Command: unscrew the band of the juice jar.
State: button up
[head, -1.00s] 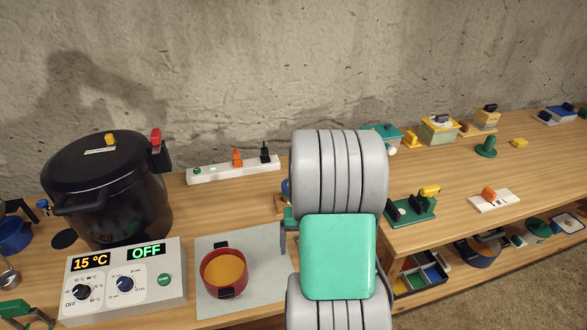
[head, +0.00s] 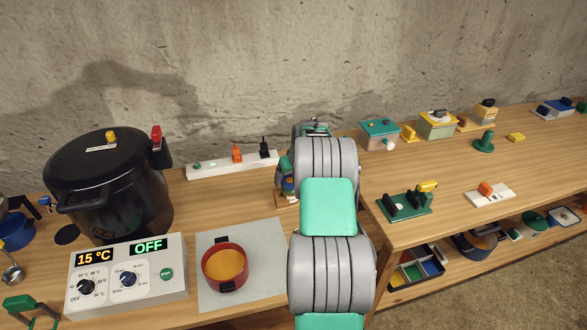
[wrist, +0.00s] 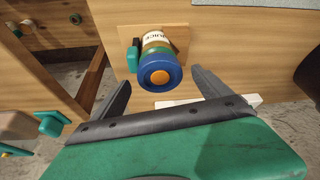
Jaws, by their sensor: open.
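The juice jar (wrist: 157,40) is seen from its top end in the wrist view, with a white label reading JUICE. Its blue band (wrist: 146,78) surrounds an orange lid centre (wrist: 159,77). The jar is on a wooden board (wrist: 181,38) with a green block (wrist: 132,56) at its left side. My gripper (wrist: 160,78) is open, its dark fingers to the left and right of the band with gaps showing. In the head view the jar (head: 287,183) is partly hidden by my arm, which also hides the fingertips.
A black canner (head: 115,195), a control box (head: 130,275) and a red pot (head: 224,267) on a grey mat (head: 262,240) stand left.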

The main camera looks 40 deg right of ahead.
jog(key=shift+w+f, duration=0.1)
jog(key=shift+f, duration=0.25)
jog(key=c, duration=1.6)
jog(key=shift+d+f+n+y+b, duration=0.2)
jog(key=shift+f+n+y+b, duration=0.2)
jog(key=shift+n+b, duration=0.6)
jog(key=shift+c, duration=0.3)
jog(key=shift+r+n+y+b, duration=0.15)
jog(key=shift+n+y+b, duration=0.2)
jog(key=shift+n, duration=0.55)
jog(key=shift+a+r+n, duration=0.1)
jog(key=shift+r+n, duration=0.15)
jog(key=shift+n, duration=0.25)
jog(key=shift+y, duration=0.25)
